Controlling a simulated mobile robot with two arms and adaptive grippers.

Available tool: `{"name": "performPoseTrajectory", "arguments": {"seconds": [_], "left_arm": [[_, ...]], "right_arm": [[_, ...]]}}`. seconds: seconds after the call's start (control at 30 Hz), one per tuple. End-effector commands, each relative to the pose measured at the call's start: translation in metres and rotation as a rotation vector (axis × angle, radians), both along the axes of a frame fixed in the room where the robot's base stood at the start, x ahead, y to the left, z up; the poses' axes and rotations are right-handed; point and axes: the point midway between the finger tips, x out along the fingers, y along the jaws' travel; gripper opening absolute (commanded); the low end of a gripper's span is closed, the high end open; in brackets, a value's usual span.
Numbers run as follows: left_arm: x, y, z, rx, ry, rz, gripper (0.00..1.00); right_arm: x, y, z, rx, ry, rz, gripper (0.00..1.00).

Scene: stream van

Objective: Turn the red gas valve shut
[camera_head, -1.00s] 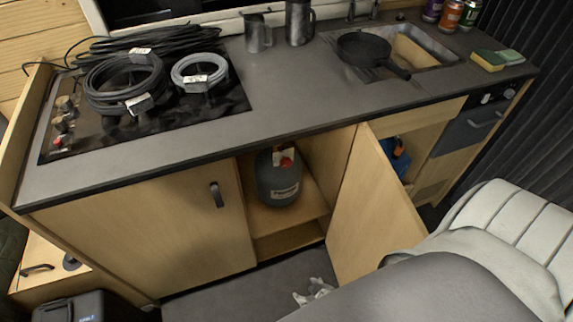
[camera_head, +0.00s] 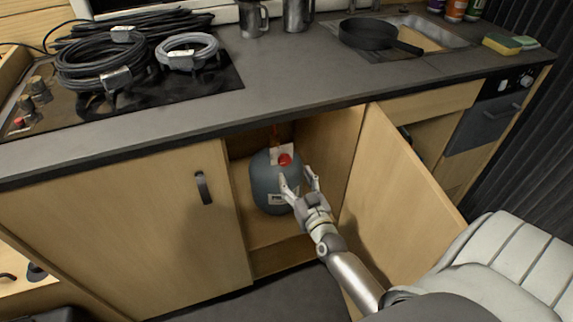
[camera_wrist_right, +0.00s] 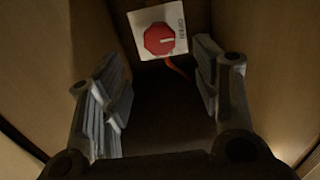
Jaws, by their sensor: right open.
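The red gas valve (camera_head: 285,159) is a small red knob on a white plate, at the top of the grey gas bottle (camera_head: 264,184) in the open cupboard. In the right wrist view the valve (camera_wrist_right: 159,39) is a red octagon with a pale bar, on a white plate with partly legible lettering. My right gripper (camera_head: 299,178) is open and empty, in front of the bottle and just below the valve. In the right wrist view its two fingers (camera_wrist_right: 165,85) stand apart, with the valve beyond them, between and above the tips. My left gripper is not in view.
The open cupboard door (camera_head: 396,200) stands to the right of my right arm. A closed door (camera_head: 125,232) is on the left. The counter (camera_head: 290,92) overhangs the opening. A pale seat (camera_head: 505,268) is at the lower right. The cupboard interior is narrow.

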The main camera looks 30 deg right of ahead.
Motion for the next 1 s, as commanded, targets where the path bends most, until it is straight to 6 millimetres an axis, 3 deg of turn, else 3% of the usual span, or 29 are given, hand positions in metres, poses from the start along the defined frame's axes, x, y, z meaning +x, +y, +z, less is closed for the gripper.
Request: {"name": "performPoseTrajectory", "arguments": {"seconds": [0.2, 0.4, 0.87, 1.0], "left_arm": [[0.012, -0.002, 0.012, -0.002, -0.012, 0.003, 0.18], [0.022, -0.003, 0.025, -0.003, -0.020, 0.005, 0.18], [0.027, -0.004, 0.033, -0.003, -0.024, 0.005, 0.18], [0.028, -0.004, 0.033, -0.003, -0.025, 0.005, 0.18]], "right_arm": [[0.039, -0.009, -0.001, -0.001, -0.001, 0.000, 0.58], [0.065, -0.015, -0.001, -0.001, 0.000, 0.000, 0.58], [0.076, -0.018, -0.001, -0.001, 0.002, 0.001, 0.58], [0.076, -0.018, -0.001, -0.001, 0.002, 0.001, 0.44]]}}
